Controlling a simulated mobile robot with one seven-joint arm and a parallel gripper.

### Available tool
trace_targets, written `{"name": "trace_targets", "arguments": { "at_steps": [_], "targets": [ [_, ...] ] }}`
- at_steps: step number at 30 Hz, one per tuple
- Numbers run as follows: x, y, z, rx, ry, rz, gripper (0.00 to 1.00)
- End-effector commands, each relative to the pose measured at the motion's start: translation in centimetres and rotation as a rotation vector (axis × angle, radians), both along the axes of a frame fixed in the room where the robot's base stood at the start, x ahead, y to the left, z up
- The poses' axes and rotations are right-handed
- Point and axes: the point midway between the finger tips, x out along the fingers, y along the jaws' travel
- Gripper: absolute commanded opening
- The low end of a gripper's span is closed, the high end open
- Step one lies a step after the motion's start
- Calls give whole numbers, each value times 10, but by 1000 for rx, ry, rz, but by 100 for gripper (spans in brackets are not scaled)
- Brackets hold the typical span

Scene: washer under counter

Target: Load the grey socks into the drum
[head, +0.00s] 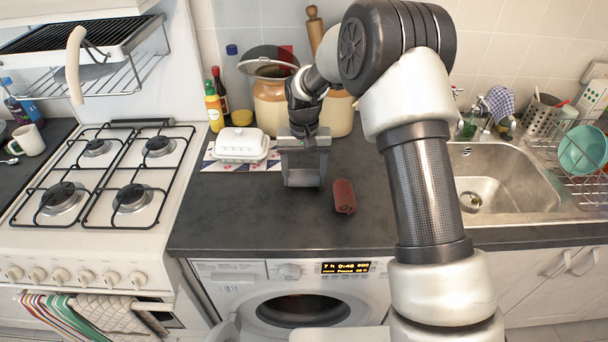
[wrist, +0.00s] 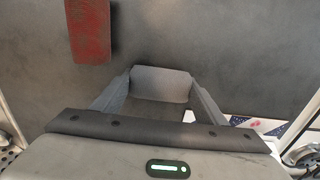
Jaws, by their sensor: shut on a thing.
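The grey socks (wrist: 162,84), a rolled grey bundle, are between the fingertips of my gripper (head: 303,182), which is shut on them. In the head view the grey socks (head: 303,177) are hard to tell from the grey fingers. My gripper points down over the dark counter, left of a red roll (head: 344,196); I cannot tell whether the bundle touches the counter. The washer (head: 236,272) is under the counter's front edge. Its round dark drum opening (head: 303,309) shows below my gripper, partly cut by my own body. What is inside is too dark to tell.
A white butter dish (head: 241,144) sits on a patterned mat left of my gripper. Jars (head: 271,105) and bottles stand behind. The hob (head: 100,180) is at left, the sink (head: 500,180) at right. The front counter (head: 250,225) is clear. A pale curved part (head: 222,330) stands out beside the drum opening.

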Motion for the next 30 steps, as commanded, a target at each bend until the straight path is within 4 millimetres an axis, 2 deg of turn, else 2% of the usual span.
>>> {"name": "trace_targets", "arguments": {
  "at_steps": [6, 7, 9, 10, 17, 22, 26, 30],
  "targets": [
    [0, 0, -5, 0, 0, 0, 44],
    [0, 0, -3, 0, 0, 0, 71],
    [0, 0, -3, 0, 0, 0, 83],
    [0, 0, -3, 0, 0, 0, 85],
    [0, 0, -2, 0, 0, 0, 85],
    [1, 0, 7, 0, -2, 0, 85],
    [1, 0, 30, 1, -4, 0, 85],
    [1, 0, 61, 1, -4, 0, 85]
  ]
}}
